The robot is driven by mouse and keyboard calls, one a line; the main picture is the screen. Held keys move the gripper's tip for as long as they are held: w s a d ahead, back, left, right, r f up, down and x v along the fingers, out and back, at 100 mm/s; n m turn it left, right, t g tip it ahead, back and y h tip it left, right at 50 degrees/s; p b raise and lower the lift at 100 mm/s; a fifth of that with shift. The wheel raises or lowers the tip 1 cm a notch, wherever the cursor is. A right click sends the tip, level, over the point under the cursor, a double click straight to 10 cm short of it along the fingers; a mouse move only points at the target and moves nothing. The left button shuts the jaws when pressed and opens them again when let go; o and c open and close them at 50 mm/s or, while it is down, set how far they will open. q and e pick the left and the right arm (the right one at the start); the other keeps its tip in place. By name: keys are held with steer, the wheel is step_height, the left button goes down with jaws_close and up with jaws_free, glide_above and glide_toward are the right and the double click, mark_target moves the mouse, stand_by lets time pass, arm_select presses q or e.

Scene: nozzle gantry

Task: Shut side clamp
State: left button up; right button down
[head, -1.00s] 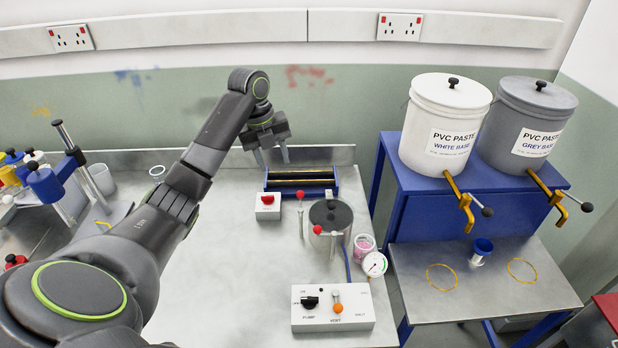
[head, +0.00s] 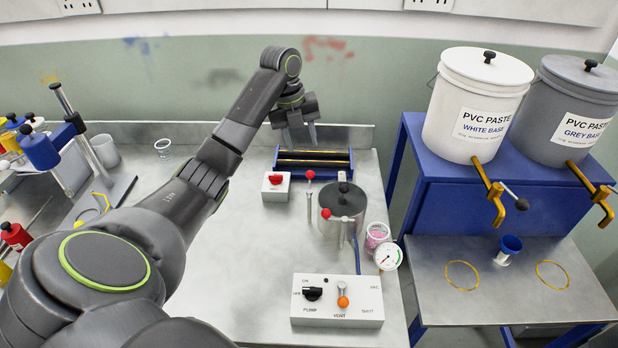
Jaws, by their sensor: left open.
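A steel pot (head: 328,226) with a dark grey lid (head: 343,198) stands on the bench right of centre. At its left side a clamp lever stands upright with a red ball (head: 310,174) on top. A second lever with a red ball (head: 325,213) at the pot's front lies about level, by the lid's front edge. I cannot tell from this view how either clamp meets the lid. My left gripper (head: 300,142) is open and empty, fingers pointing down, behind and to the left of the pot by the roller unit. My right gripper is not in view.
The blue roller unit (head: 314,169) is behind the pot. A red-button box (head: 276,186), a gauge (head: 388,256), a pink-filled cup (head: 376,236) and a pump control box (head: 338,312) surround it. Paste buckets (head: 470,128) stand at right. Bench between my arm and the control box is clear.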

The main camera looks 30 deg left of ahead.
arm_select(q)
steer(key=b, duration=0.2)
glide_above(309, 171)
steer(key=s, duration=0.1)
step_height(309, 171, down, 5)
steer(key=f, duration=0.1)
steer(key=f+p, duration=0.1)
steer(key=f, duration=0.1)
steer(key=shift+w+f, duration=0.25)
steer(key=shift+w, duration=0.05)
steer(key=shift+f, duration=0.7)
steer(key=shift+w+f, duration=0.1)
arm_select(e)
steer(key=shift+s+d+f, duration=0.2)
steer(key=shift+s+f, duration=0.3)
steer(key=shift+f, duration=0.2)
arm_select(q)
steer(key=shift+c, duration=0.2)
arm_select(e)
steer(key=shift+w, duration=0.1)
